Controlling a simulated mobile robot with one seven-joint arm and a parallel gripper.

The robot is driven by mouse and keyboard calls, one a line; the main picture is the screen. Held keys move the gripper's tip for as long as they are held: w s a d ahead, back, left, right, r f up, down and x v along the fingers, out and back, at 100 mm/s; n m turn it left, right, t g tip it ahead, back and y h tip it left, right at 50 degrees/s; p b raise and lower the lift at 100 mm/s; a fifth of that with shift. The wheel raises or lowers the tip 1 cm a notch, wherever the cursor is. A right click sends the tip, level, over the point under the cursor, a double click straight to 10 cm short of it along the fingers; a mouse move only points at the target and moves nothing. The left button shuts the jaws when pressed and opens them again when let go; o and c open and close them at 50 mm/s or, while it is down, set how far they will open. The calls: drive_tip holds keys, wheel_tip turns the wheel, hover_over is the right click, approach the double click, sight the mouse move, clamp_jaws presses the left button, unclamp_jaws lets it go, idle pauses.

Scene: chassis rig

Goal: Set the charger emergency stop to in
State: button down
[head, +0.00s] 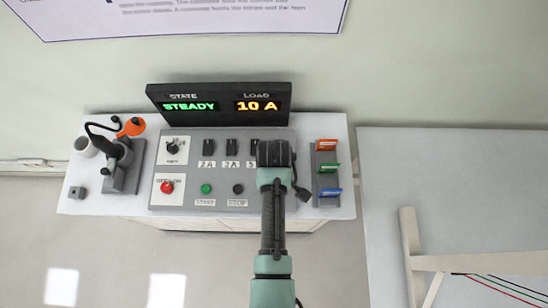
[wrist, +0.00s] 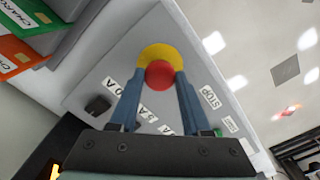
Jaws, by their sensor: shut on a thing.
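The emergency stop is a round red button (wrist: 160,74) on a yellow disc (wrist: 158,52), set in the grey panel. My gripper (wrist: 159,77) has its blue fingers on either side of the red button and is shut on it. In the head view my gripper (head: 276,154) is over the right part of the grey control panel (head: 190,143), and it hides the button there. The button's depth, in or out, cannot be told.
The dark display (head: 218,104) reads STEADY and 10 A. The panel also has a red knob (head: 166,187), a green button (head: 206,188) and a black button (head: 238,188). Colored tags (head: 327,168) stand right of it, and a black handle device (head: 122,160) stands left.

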drive_tip(key=shift+f, duration=0.65)
drive_tip(key=shift+c, duration=1.8)
unclamp_jaws()
drive_tip(key=shift+r, duration=0.1)
wheel_tip(320, 180, up, 13)
drive_tip(key=b, duration=0.1)
drive_tip(key=shift+b, duration=0.3)
